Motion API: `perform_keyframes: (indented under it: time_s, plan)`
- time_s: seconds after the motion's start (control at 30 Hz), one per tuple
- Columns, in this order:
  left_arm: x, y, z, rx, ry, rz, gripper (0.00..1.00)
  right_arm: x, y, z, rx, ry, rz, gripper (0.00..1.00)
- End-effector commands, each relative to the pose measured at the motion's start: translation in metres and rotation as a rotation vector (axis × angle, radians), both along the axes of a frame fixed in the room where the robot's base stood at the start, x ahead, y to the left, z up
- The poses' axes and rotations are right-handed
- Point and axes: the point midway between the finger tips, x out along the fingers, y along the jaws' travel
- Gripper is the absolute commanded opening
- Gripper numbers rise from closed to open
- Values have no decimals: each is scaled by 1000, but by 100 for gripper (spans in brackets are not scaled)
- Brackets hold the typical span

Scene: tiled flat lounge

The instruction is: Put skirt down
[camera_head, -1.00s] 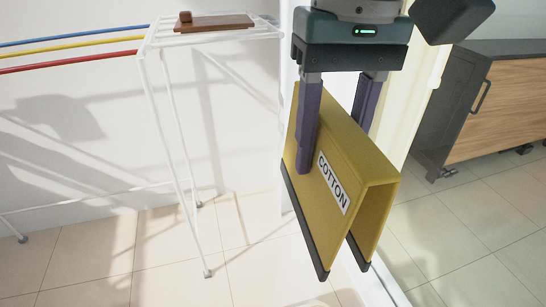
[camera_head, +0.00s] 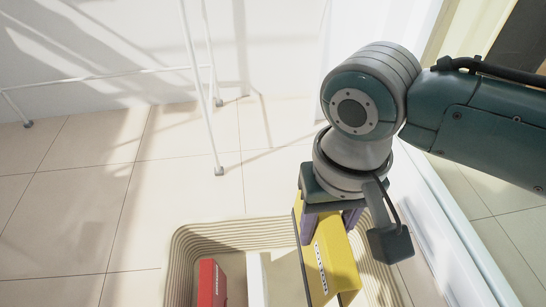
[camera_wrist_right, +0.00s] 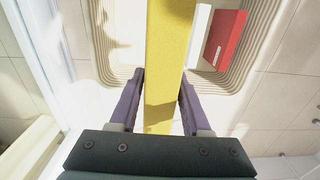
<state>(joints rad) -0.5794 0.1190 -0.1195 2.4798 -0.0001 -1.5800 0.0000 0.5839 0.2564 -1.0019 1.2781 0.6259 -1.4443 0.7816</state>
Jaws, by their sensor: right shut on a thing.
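A stiff yellow folded piece (camera_head: 338,258) with a white "COTTON" label, seemingly the skirt, hangs from my right gripper (camera_head: 331,214). The gripper's purple fingers close on its two sides near the top. In the right wrist view the yellow piece (camera_wrist_right: 168,50) runs as a band between the right gripper's fingers (camera_wrist_right: 160,95). It is over the right part of a ribbed cream basket (camera_head: 186,240); its lower end is cut off by the frame, so I cannot tell whether it touches the bottom. My left gripper is not in view.
In the basket stand a red piece (camera_head: 207,284) and a white piece (camera_head: 257,280), left of the yellow one. The legs of a white drying rack (camera_head: 205,110) stand behind on the tiled floor (camera_head: 80,200). A pale door frame (camera_head: 455,240) borders the basket's right side.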

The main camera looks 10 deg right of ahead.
Motion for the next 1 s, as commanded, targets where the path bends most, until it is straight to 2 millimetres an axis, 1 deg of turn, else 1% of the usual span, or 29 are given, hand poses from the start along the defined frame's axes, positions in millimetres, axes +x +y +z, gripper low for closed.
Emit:
perform_keyframes:
  time_s: [0.03,0.1,0.27,0.37,0.7,0.83,0.9,1.0]
  plan:
    - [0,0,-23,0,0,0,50,-4,1,-29,0,2,5,0]
    - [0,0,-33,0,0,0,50,-8,2,-46,-3,3,12,0]
    - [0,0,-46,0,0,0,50,-13,3,-67,-4,1,22,0]
    - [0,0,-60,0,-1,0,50,-14,3,-85,-6,2,24,0]
    - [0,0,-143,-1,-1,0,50,-14,3,-181,-6,1,24,0]
    - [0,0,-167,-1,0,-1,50,-13,3,-208,-6,0,24,0]
    - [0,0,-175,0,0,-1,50,-13,3,-217,-6,0,24,0]
    - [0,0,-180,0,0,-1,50,-13,3,-223,-6,0,24,0]
